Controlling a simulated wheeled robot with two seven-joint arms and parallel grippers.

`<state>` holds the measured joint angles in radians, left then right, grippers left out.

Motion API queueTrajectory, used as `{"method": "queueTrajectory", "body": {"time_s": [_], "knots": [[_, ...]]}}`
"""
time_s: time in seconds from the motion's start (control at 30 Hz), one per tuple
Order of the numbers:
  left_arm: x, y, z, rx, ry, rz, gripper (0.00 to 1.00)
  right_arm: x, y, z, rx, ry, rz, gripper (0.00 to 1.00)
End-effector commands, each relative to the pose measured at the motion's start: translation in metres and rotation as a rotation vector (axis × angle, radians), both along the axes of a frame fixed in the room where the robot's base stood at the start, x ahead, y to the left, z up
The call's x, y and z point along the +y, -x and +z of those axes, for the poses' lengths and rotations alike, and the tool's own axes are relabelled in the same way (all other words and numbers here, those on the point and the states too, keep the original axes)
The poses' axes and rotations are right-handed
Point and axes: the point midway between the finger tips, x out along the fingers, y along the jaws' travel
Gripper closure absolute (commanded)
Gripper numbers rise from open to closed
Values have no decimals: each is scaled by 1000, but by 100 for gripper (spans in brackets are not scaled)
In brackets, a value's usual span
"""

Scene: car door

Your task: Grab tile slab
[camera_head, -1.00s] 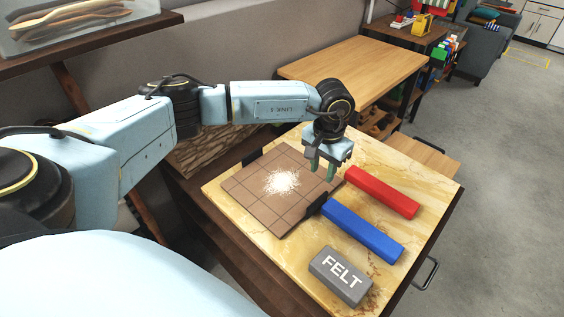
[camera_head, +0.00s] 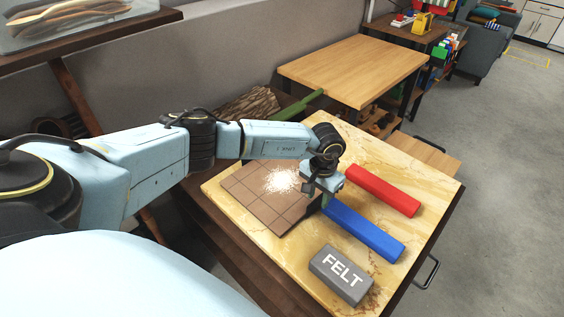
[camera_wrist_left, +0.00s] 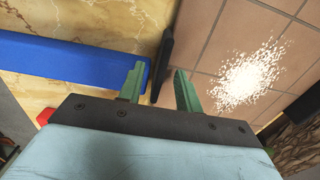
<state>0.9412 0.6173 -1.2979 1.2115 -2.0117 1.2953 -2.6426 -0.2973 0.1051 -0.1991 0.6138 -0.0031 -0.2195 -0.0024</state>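The tile slab (camera_head: 262,209) is a brown square with grid lines, lying flat on the yellow marble-look worktop (camera_head: 400,175). White powder (camera_head: 283,180) is scattered on it. My left gripper (camera_head: 326,198) is low at the slab's right edge. In the left wrist view its two green fingers are open (camera_wrist_left: 159,68). A black handle-like piece (camera_wrist_left: 163,58) at the slab's edge shows between the finger lines, a little beyond the tips. I cannot tell whether they touch it. The slab's far black piece is hidden by my arm. My right gripper is not in view.
A blue bar (camera_head: 363,230) lies right beside the left gripper, also close to one finger in the left wrist view (camera_wrist_left: 70,58). A red bar (camera_head: 382,191) lies behind it. A grey FELT block (camera_head: 341,275) sits at the front. A wooden table (camera_head: 350,70) stands behind.

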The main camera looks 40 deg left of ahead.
Motion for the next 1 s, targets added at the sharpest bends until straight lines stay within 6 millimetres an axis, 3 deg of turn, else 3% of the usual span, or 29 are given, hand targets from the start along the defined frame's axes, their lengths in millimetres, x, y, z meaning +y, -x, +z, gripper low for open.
{"method": "queueTrajectory", "body": {"time_s": [0.13, 0.4, 1.0], "knots": [[0, 0, 1, 0, 0, 0, 68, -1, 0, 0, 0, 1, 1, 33], [0, 0, 1, 0, 0, 1, 100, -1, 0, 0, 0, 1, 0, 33], [0, 0, 1, 0, 0, 1, 100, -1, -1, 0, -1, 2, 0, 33]]}}
